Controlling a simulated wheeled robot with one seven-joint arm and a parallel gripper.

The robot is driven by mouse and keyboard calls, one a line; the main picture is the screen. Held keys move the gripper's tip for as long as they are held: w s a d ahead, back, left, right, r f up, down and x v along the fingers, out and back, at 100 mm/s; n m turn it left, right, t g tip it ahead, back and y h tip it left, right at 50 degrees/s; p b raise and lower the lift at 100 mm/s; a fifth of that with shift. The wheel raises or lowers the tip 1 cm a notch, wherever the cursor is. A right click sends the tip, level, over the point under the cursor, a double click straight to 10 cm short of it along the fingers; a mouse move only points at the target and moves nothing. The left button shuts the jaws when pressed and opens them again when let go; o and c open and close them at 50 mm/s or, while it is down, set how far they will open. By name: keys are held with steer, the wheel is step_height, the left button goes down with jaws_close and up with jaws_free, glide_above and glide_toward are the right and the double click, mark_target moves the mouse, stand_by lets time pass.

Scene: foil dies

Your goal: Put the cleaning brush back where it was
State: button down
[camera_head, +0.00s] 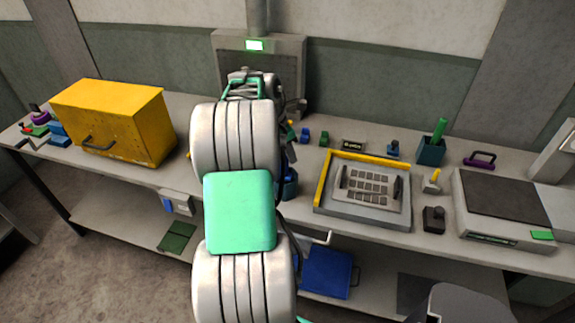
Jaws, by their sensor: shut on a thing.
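My arm reaches up the middle of the view over the bench. My gripper (243,86), grey with green trim, is at its far end in front of the grey machine. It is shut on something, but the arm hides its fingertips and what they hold. I cannot make out the cleaning brush for sure. A small yellow-handled tool (433,177) stands on the bench right of the die tray, and a green-handled item stands in a teal holder (430,152) at the back; I cannot tell whether either is a brush.
A yellow box (115,120) stands at the left. The grey machine (296,70) with a lit green display is behind my gripper. A die tray (365,214), a black knob (433,219) and a scale (505,205) fill the right. A blue bin (328,273) is on the lower shelf.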

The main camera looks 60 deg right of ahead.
steer(key=shift+f, duration=1.8)
steer(key=c, duration=1.1)
jaws_free()
steer(key=shift+c, duration=0.2)
steer(key=v, duration=1.2)
steer(key=w+a+r+m+t, duration=0.2)
steer(key=w+a, duration=0.4)
steer(key=a, duration=0.5)
steer(key=w+a+r+m+t, duration=0.1)
steer(key=w+a+r+m, duration=0.1)
steer(key=w+a, duration=0.65)
steer(key=s+a+f+m+t+y, duration=0.1)
steer(key=a+m, duration=0.1)
steer(key=a, duration=0.7)
steer(key=s+a+f+m+t, duration=0.1)
steer(key=s+a+f+m, duration=0.1)
steer(key=a, duration=0.7)
steer(key=s+a+f+m+t+y, duration=0.1)
steer(key=s+a+m, duration=0.1)
steer(key=a, duration=0.8)
steer(key=shift+f+m+y, duration=0.25)
steer(key=shift+m+y, duration=0.05)
steer(key=shift+m, duration=0.1)
